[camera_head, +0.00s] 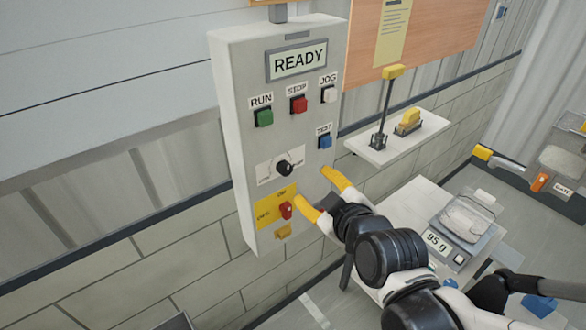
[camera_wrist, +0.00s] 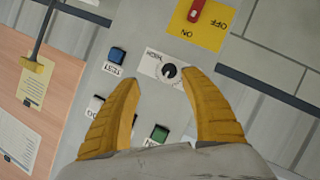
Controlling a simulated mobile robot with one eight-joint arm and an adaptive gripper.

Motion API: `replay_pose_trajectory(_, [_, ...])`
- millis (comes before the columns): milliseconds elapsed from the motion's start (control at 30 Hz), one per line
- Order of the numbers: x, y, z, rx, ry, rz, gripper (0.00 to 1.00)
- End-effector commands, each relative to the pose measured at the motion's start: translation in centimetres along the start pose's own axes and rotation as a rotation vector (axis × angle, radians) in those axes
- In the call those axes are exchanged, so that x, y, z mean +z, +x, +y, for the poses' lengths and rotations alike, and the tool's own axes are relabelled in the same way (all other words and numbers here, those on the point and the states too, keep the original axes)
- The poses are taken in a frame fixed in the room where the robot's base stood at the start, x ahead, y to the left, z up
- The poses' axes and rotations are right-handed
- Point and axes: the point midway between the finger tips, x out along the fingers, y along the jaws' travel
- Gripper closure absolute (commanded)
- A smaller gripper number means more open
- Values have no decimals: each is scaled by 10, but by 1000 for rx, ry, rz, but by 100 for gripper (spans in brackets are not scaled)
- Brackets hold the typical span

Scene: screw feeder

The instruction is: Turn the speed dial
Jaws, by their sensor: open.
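The speed dial (camera_head: 284,168) is a black round knob with a white pointer on a white label plate, on the grey control panel (camera_head: 238,130). In the wrist view the dial (camera_wrist: 169,72) shows beyond and between the fingertips, a little above their line. My gripper (camera_head: 318,190) has yellow fingers, spread open and empty. In the head view it is right of and slightly below the dial, apart from it. In the wrist view my gripper (camera_wrist: 170,78) points toward the dial with a finger on each side. Contact is not visible.
Near the dial are a red switch (camera_head: 286,210) on a yellow plate, a blue TEST button (camera_head: 325,142), and green RUN (camera_head: 263,117), red STOP (camera_head: 298,104) and white JOG (camera_head: 328,95) buttons. A shelf (camera_head: 432,134) and a scale (camera_head: 462,225) stand to the right.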

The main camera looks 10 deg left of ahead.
Motion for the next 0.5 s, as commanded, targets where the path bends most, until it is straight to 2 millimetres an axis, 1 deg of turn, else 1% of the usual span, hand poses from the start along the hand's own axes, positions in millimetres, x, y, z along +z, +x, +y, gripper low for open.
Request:
replay_pose_trajectory(33, [-8,6,-9,-1,-37,32,47])
replay_pose_trajectory(100, [-15,10,-16,3,-73,63,47])
replay_pose_trajectory(267, [-19,23,-19,7,-98,80,47])
replay_pose_trajectory(367, [-19,40,-20,7,-98,79,47])
replay_pose_trajectory(500, [-21,69,-20,7,-96,78,47])
